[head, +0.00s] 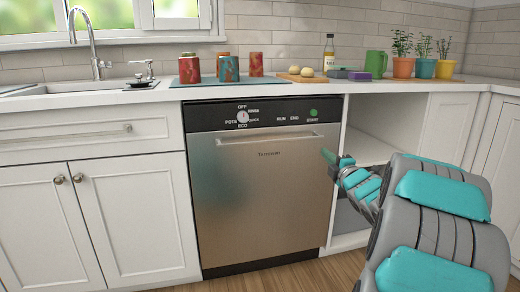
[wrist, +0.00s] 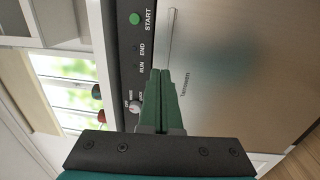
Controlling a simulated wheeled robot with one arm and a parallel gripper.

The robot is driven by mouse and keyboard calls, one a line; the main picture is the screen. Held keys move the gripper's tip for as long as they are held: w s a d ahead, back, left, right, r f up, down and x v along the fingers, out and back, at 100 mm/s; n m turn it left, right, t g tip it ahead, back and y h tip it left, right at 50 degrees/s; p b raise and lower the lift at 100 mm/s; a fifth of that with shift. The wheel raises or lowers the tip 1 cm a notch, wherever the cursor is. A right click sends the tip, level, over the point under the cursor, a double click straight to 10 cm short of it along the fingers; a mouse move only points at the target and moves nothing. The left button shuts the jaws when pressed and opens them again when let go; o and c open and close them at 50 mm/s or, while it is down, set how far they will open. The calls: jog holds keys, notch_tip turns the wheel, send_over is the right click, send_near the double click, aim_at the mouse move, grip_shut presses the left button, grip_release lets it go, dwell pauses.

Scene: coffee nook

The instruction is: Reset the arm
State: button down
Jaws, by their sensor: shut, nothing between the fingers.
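My gripper (head: 328,156) is at the end of my arm, in front of the right edge of the dishwasher (head: 255,200) in the head view. In the wrist view its green fingers (wrist: 162,74) are together with nothing between them, over the dishwasher's steel door (wrist: 235,70). The dishwasher door is closed. Its black panel has a dial (head: 243,117) and a green START button (head: 313,113); the button also shows in the wrist view (wrist: 135,18). The fingers appear apart from the panel, though the exact gap is hard to judge.
An open cabinet (head: 368,140) stands right of the dishwasher, close to my arm. The counter (head: 120,97) above holds several canisters (head: 190,68), a bottle (head: 329,52), a green mug (head: 376,64) and potted plants (head: 403,67). Floor shows in front (head: 300,275).

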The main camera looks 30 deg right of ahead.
jog(key=s+a+f+m+g+p, duration=0.1)
jog(key=s+a+f+m+g, duration=0.25)
jog(key=a, duration=0.35)
jog(key=s+a+f+m+g+p, duration=0.1)
jog(key=s+a+f+m+g, duration=0.25)
jog(key=a, duration=0.35)
jog(key=s+a+f+m+g+p, duration=0.2)
jog(key=s+a+f+m+g, duration=0.15)
jog(key=a, duration=0.35)
jog(key=s+a+f+m+g+y, duration=0.1)
jog(key=s+a+g, duration=0.2)
jog(key=s+a, duration=0.3)
jog(key=s+a+f+m+g+y+p, duration=0.1)
jog(key=s+a+m+g, duration=0.1)
jog(key=s+a, duration=0.5)
jog(key=s+a+f+m+g+y, duration=0.1)
jog(key=s+a+g, duration=0.4)
jog(key=s, duration=1)
jog(key=shift+a+f+m+y+p, duration=0.4)
jog(key=shift+a+y, duration=0.2)
jog(key=shift+a, duration=0.5)
